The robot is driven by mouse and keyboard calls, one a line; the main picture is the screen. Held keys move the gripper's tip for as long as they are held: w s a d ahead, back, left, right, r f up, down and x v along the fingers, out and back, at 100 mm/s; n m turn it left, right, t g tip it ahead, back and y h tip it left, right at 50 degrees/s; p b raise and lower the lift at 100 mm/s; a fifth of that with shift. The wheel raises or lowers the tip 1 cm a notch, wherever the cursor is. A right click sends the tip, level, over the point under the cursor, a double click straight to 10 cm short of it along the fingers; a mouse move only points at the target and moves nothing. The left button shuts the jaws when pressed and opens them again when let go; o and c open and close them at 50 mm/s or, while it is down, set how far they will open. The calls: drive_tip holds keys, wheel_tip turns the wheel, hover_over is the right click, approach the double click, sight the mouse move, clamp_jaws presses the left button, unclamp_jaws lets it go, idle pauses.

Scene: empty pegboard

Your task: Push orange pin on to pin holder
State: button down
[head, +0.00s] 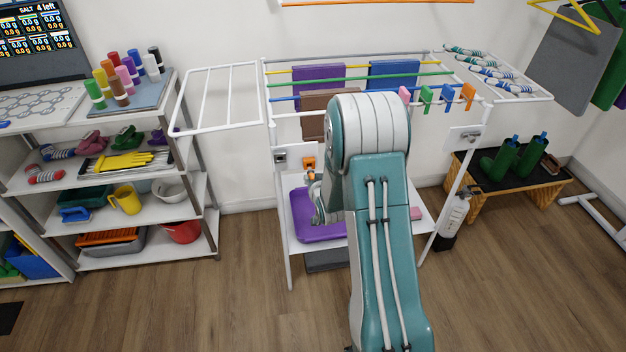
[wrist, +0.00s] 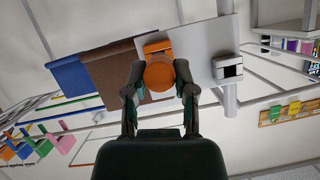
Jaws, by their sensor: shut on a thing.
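The orange pin (head: 309,163) is at the white plate (head: 293,150) on the front left of the drying rack. In the wrist view its round orange end (wrist: 159,74) sits between the fingertips of my gripper (wrist: 160,77), which is shut on it. An orange block (wrist: 157,47) shows just behind the round end, against the plate (wrist: 204,45). I cannot tell how deep the pin sits. A square fitting with a dark centre (wrist: 228,68) is on the same plate, to the right; it also shows in the head view (head: 281,158). My arm hides part of the rack.
Brown cloth (wrist: 123,68) and blue cloth (wrist: 76,77) hang beside the plate. Coloured clips (head: 427,98) hang on the rack's right side. A purple tub (head: 304,222) is on the shelf below. Open floor lies in front.

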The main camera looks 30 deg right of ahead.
sight(313, 175)
drive_tip(key=shift+w+d, duration=0.25)
drive_tip(key=shift+w, duration=0.5)
drive_tip(key=shift+w+d, duration=0.2)
drive_tip(key=shift+w, duration=0.5)
idle(0.5)
drive_tip(key=shift+c, duration=1.8)
unclamp_jaws()
drive_tip(key=v, duration=1.2)
